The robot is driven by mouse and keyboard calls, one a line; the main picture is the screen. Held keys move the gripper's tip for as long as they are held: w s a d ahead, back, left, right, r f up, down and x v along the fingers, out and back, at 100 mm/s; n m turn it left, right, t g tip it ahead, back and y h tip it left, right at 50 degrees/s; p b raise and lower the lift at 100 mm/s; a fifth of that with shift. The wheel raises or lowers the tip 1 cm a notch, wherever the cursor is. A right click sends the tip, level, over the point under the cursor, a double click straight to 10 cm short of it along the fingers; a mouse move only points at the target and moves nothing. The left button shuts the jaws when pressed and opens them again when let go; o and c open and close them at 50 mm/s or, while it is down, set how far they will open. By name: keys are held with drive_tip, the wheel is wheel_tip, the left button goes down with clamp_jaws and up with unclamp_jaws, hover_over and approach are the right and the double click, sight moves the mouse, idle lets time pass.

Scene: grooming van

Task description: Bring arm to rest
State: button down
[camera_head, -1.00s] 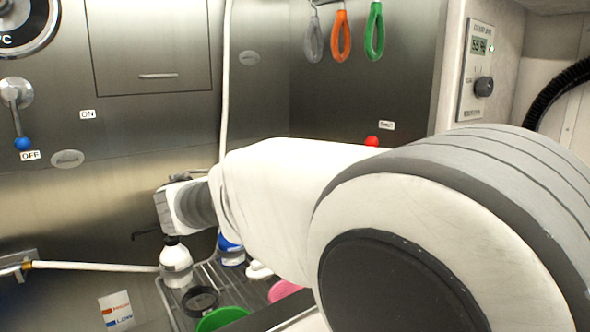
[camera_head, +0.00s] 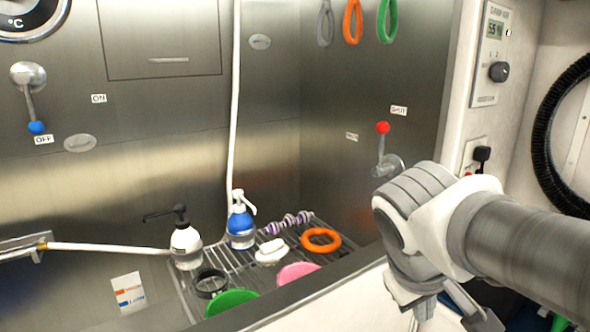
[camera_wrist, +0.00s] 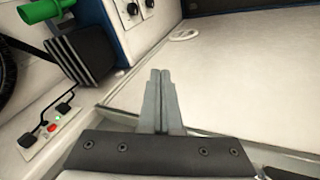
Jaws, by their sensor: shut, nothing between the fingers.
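My arm reaches in from the right edge of the head view, bent downward at the wrist. My gripper (camera_wrist: 160,78) shows in the wrist view with its two grey fingers together and nothing between them.
A red-knobbed lever (camera_head: 382,128) is on the tub wall. A black hose (camera_head: 543,140) hangs right. A green-handled item (camera_wrist: 40,10) is upper left.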

drive_tip(key=s+a+f+m+t+y, duration=0.2)
drive_tip(key=s+a+f+m+y, duration=0.15)
drive_tip(key=s, duration=0.25)
wheel_tip(320, 180, up, 22)
drive_tip(key=p, duration=2.1)
drive_tip(key=shift+w, duration=0.2)
drive_tip(key=shift+a+n, duration=0.25)
